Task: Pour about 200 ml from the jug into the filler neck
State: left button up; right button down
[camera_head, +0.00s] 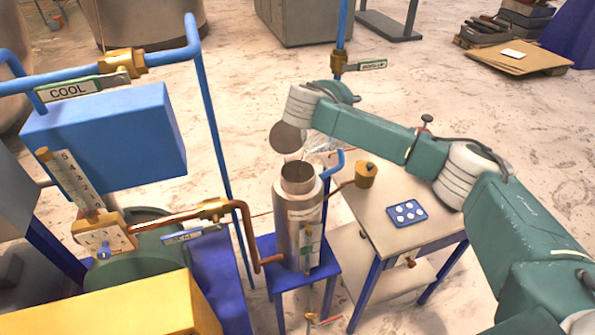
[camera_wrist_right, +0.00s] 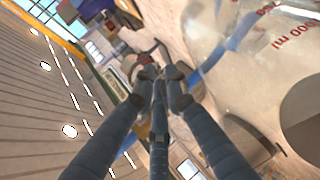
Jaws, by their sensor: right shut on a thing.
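The filler neck (camera_head: 298,172) is the open top of an upright steel cylinder (camera_head: 298,215) on a small blue stand. The clear jug (camera_head: 322,145) shows only faintly just behind and above the neck, partly hidden by my right wrist. In the right wrist view the jug (camera_wrist_right: 252,45) is large and close, with red ml marks, and it looks tilted. My right gripper (camera_wrist_right: 158,76) has its fingers closed together beside the jug; the gripped part is hard to see. The liquid level and any stream cannot be made out. My left gripper is not in view.
Blue pipes, valves and a blue box (camera_head: 105,140) crowd the left.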

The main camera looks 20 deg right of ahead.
jog(key=shift+a+r, duration=0.1)
jog(key=shift+r, duration=0.05)
jog(key=shift+w+d, duration=0.1)
jog(key=shift+d, duration=0.25)
jog(key=d+f+y, duration=0.1)
jog(key=d+f+g+y, duration=0.1)
jog(key=f, duration=0.1)
jog(key=shift+w+f+m+y, duration=0.15)
jog(key=shift+w+m+y, duration=0.05)
jog(key=shift+m+y, duration=0.2)
jog(key=shift+d+f, duration=0.15)
jog(key=shift+f, duration=0.1)
jog(key=shift+w+d+f+g+y, duration=0.2)
jog(key=shift+f+y, duration=0.1)
jog(key=shift+f, duration=0.1)
jog(key=shift+w+d+f+g+y, duration=0.2)
jog(key=shift+f+y, duration=0.1)
jog(key=shift+f, duration=0.1)
jog(key=shift+s, duration=0.1)
jog(key=shift+s+r, duration=0.1)
jog(key=shift+r, duration=0.05)
jog(key=shift+f, duration=0.2)
